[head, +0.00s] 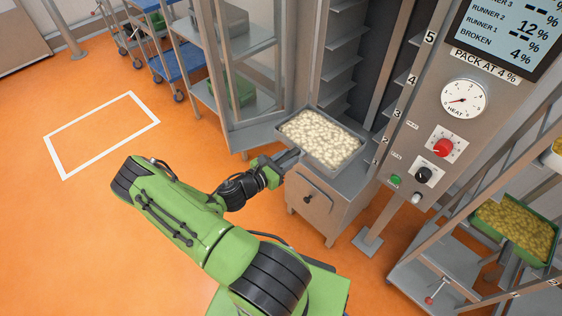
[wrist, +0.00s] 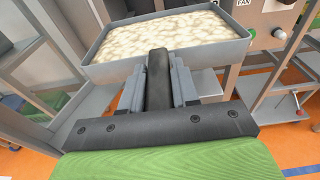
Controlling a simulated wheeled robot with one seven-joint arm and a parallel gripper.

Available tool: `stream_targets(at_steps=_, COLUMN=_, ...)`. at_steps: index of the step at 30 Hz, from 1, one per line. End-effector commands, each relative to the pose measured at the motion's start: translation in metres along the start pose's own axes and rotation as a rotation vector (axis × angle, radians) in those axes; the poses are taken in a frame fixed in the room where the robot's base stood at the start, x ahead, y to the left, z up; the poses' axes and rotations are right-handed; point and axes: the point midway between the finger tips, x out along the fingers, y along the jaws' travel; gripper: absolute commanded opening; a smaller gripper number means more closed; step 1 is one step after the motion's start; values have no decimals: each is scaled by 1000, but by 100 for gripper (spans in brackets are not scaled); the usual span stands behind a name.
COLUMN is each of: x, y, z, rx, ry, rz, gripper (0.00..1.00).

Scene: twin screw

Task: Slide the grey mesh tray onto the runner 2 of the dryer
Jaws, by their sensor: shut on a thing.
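The grey tray (head: 304,154), full of pale pieces, sits roughly level at the dryer's open front, low down beside the marks 1 and 2. It also shows in the wrist view (wrist: 112,73), its near wall facing me. My gripper (head: 284,161) is at the tray's near left side, shut on it. In the wrist view my fingers (wrist: 160,88) close around a dark bar at the middle of the near wall. The dryer (head: 422,122) has ledges numbered up to 5. Runner 2 itself is hidden or unclear, and I cannot tell whether the tray touches it.
A steel cabinet (head: 313,200) stands below the tray. An open glass-sided door or frame (head: 207,95) stands left of the dryer. The control panel (head: 447,140) with knobs is to the right. A rack with a green tray (head: 500,241) stands far right. Orange floor is clear at left.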

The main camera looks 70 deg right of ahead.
Motion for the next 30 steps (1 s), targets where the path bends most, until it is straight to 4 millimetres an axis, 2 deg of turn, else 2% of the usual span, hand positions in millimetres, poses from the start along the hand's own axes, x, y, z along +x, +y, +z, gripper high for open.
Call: stream_targets(at_steps=30, x=132, y=-1, z=23, rx=1, ry=-7, rz=-2, gripper=0)
